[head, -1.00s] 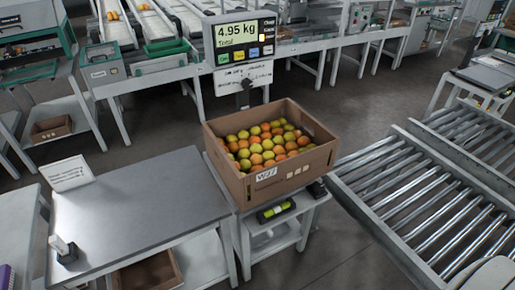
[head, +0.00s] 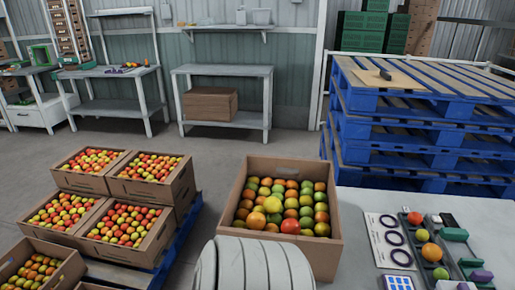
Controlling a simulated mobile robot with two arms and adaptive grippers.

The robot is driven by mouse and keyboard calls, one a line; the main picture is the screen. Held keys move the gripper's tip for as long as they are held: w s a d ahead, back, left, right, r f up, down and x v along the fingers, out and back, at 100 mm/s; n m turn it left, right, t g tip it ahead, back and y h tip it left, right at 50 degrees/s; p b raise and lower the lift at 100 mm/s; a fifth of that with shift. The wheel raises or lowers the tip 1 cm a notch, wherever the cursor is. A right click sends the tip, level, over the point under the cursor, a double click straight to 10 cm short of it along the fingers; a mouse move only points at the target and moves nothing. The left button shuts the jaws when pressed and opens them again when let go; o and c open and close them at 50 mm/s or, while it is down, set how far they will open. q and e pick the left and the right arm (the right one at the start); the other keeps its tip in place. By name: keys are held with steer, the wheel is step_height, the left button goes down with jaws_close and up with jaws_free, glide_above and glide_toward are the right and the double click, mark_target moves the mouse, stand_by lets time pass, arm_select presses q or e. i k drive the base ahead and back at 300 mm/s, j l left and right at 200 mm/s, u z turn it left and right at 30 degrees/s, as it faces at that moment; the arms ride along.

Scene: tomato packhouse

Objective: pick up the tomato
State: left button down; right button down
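Many tomatoes are in view and I cannot tell which one is meant. An open cardboard box (head: 336,262) in the middle foreground is filled with green, orange and red tomatoes. A yellow tomato (head: 272,205) and a red tomato (head: 290,227) lie on top near its front. Neither gripper is in view.
The grey table (head: 358,200) also carries dark rings (head: 394,238) on a white sheet and small green and purple items. Tomato boxes (head: 150,190) stand on a blue pallet at left. Stacked blue pallets (head: 400,130) stand behind the table. Open floor (head: 220,150) lies behind the boxes.

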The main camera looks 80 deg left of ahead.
mark_target(290, 226)
steer(key=u, duration=2.35)
